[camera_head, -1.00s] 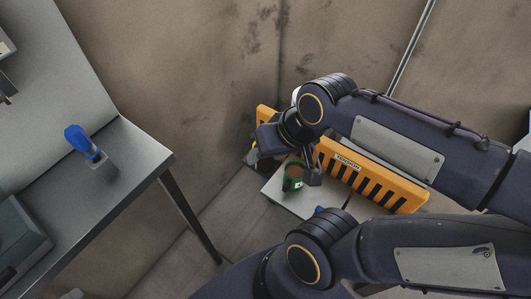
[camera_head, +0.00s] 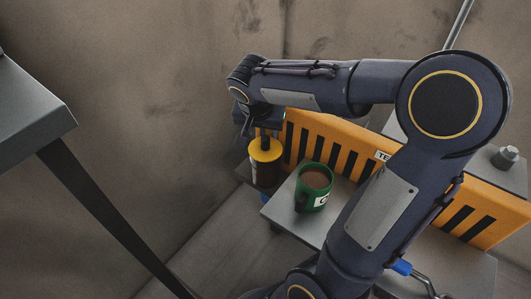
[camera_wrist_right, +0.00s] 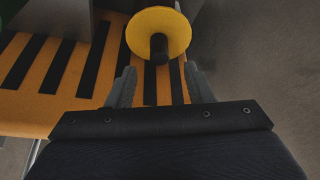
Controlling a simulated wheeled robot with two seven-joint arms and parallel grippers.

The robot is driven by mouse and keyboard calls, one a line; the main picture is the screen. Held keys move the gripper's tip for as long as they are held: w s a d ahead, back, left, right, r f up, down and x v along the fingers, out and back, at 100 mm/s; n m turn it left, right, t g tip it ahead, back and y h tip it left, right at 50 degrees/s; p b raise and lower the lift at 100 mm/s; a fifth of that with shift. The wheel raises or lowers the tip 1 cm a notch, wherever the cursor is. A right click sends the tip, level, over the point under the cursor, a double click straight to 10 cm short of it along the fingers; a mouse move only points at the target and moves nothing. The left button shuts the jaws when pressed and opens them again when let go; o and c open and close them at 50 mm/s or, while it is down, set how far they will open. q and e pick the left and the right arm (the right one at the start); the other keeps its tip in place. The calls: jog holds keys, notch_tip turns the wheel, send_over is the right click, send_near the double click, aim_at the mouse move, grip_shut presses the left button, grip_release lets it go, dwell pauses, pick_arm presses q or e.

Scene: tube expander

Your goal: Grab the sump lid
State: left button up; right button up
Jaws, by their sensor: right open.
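The sump lid (camera_head: 265,148) appears to be the yellow round top on a dark cylinder at the left end of the low bench. In the right wrist view, a yellow disc with a black knob (camera_wrist_right: 158,45) shows just beyond the fingertips. My right gripper (camera_wrist_right: 160,82) is open and empty, its fingers apart on either side below the knob and not around it. In the head view my right gripper (camera_head: 258,128) hangs just above the lid, partly hidden by its own wrist. My left gripper is not in view.
A blue-handled tool (camera_head: 402,267) lies at lower right. A grey table (camera_head: 30,105) stands at left.

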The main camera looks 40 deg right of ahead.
aim_at(265, 138)
jog(key=b+x, duration=0.2)
jog(key=x, duration=0.5)
jog(key=shift+b, duration=0.35)
jog(key=shift+r, duration=0.15)
grip_shut()
jog(key=shift+r, duration=0.1)
